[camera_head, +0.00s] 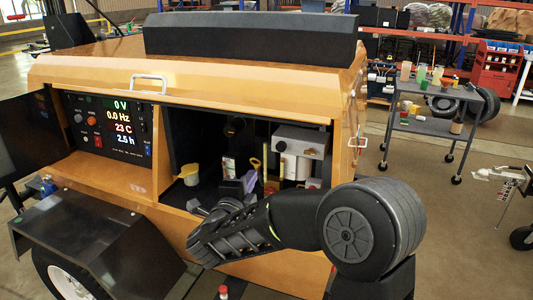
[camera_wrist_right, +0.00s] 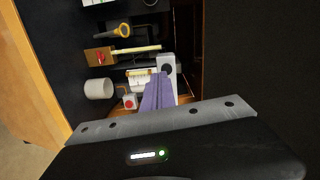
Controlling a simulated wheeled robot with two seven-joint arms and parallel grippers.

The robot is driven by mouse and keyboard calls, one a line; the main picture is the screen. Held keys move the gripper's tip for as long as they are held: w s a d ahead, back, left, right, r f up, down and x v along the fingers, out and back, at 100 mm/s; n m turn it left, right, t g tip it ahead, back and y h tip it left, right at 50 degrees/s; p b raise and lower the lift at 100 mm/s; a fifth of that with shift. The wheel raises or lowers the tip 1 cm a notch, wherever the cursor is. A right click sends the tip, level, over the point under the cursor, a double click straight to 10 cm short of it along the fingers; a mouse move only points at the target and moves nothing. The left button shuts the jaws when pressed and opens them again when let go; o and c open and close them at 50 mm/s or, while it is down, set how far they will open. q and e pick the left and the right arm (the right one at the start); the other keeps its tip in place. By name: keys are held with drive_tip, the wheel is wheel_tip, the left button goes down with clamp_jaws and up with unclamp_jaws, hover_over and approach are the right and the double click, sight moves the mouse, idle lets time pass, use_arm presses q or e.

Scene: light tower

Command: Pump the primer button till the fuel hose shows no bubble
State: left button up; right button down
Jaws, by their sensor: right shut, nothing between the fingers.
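My right gripper (camera_head: 246,182) reaches into the open engine bay of the orange light tower. Its purple-grey fingers (camera_wrist_right: 158,92) are shut, with nothing between them. In the wrist view, a small white box with a red button (camera_wrist_right: 129,102) is left of the fingers. A red knob on a brown block (camera_wrist_right: 100,57) is farther up left. I cannot tell for sure which is the primer button. A pale yellow tube (camera_wrist_right: 137,49) runs beside the brown block; I cannot be sure it is the fuel hose, and no bubble can be made out. My left gripper is not in view.
A lit control panel (camera_head: 113,125) is left of the bay. The bay's orange side wall (camera_wrist_right: 35,75) and dark surfaces close in around the gripper. A cart (camera_head: 430,123) stands to the right.

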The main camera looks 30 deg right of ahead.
drive_tip(key=s+m, duration=0.1)
drive_tip(key=d+m+g+h, duration=0.1)
drive_tip(key=shift+s+d+r+m, duration=0.25)
drive_tip(key=shift+s+r+m, duration=0.05)
drive_tip(key=shift+s+r, duration=0.1)
drive_tip(key=shift+w+d, duration=0.1)
drive_tip(key=shift+d, duration=0.05)
drive_tip(key=p, duration=0.5)
approach(281, 148)
drive_tip(key=x, duration=0.6)
drive_tip(key=shift+w+d+f, duration=0.1)
drive_tip(key=shift+w, duration=0.05)
drive_tip(key=shift+w+d, duration=0.15)
drive_tip(key=shift+d, duration=0.05)
